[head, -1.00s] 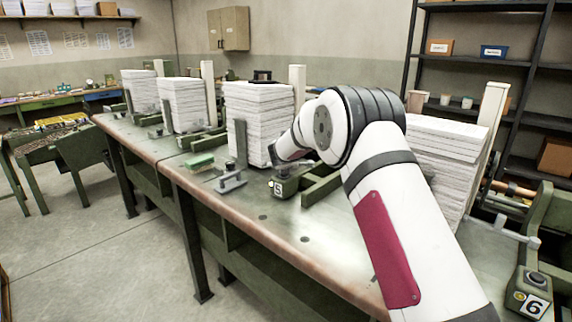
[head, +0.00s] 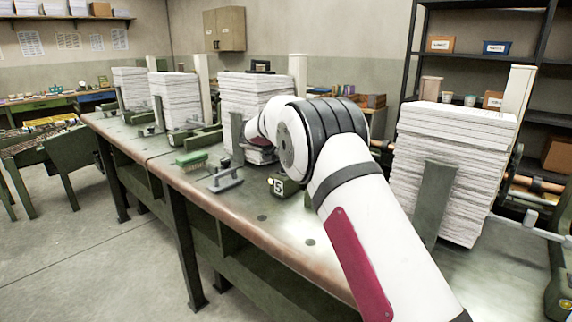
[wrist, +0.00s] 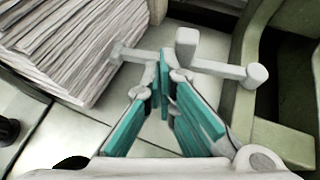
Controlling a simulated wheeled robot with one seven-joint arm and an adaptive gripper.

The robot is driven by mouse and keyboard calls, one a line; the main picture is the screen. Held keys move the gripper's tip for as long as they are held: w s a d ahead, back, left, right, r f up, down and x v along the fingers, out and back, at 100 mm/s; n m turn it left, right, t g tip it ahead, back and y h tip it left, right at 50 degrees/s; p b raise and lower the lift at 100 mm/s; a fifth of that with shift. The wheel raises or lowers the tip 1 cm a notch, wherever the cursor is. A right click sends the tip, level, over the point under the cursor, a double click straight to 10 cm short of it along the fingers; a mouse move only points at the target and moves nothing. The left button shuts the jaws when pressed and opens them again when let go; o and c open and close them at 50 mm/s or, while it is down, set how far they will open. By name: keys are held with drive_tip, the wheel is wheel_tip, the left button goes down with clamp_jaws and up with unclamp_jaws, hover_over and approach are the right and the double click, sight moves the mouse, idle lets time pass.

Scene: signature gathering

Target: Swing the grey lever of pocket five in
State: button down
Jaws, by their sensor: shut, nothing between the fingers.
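The pocket five label block (head: 281,186) sits on the bench, left of my arm in the head view. A tall paper stack (head: 255,97) stands behind it, partly hidden by my arm. In the wrist view, a pale grey lever (wrist: 232,70) shows as a bar with rounded ends and an upright knob, just beyond my fingertips. My gripper (wrist: 165,75) has teal pads and is shut and empty. Its tips overlap the bar in the picture; I cannot tell whether they touch. The head view hides my gripper and this lever behind my arm.
A paper stack (wrist: 65,40) lies left of the lever, and a green frame (wrist: 275,135) stands at right. In the head view, another paper stack (head: 452,165) stands right of my arm. A grey handle (head: 226,179) and green brush-like object (head: 191,158) lie on the bench (head: 240,225).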

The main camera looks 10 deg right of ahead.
drive_tip(key=shift+w+d+b, duration=0.4)
drive_tip(key=shift+w+b, duration=0.1)
drive_tip(key=shift+w, duration=0.25)
drive_tip(key=shift+r, duration=0.15)
drive_tip(key=w+a+p+v, duration=0.1)
drive_tip(key=p+v, duration=0.3)
drive_tip(key=v, duration=0.5)
drive_tip(key=shift+s+a, duration=0.3)
drive_tip(key=shift+a, duration=0.1)
drive_tip(key=shift+r, duration=0.2)
